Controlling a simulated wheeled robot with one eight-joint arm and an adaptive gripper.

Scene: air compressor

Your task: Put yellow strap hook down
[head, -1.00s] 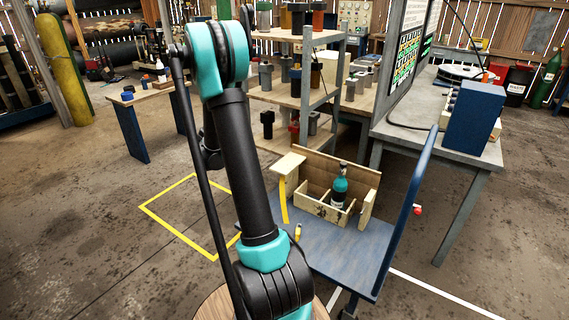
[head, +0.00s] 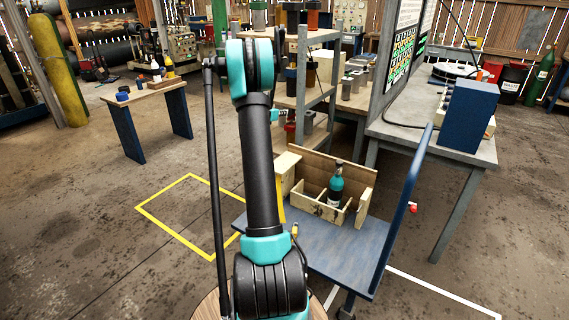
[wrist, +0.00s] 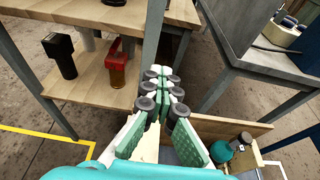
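A yellow strap (head: 281,209) hangs against the wooden holder at the left end of the blue cart, partly behind my arm. A small yellow hook-like piece (head: 294,232) shows on the cart just right of my arm; its full shape is too small to tell. My gripper (wrist: 163,76) shows in the wrist view with green-padded fingers drawing close toward the tips, above the holder. I see no strap hook between the fingers there, and I cannot tell whether the tips touch. In the head view my arm hides most of the gripper.
The blue cart (head: 345,250) carries a wooden crate (head: 317,207) with a teal bottle (head: 336,185). Wooden shelves (wrist: 95,82) stand beyond the gripper. A grey table (head: 400,135) stands at right. Floor inside the yellow outline (head: 163,233) is clear.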

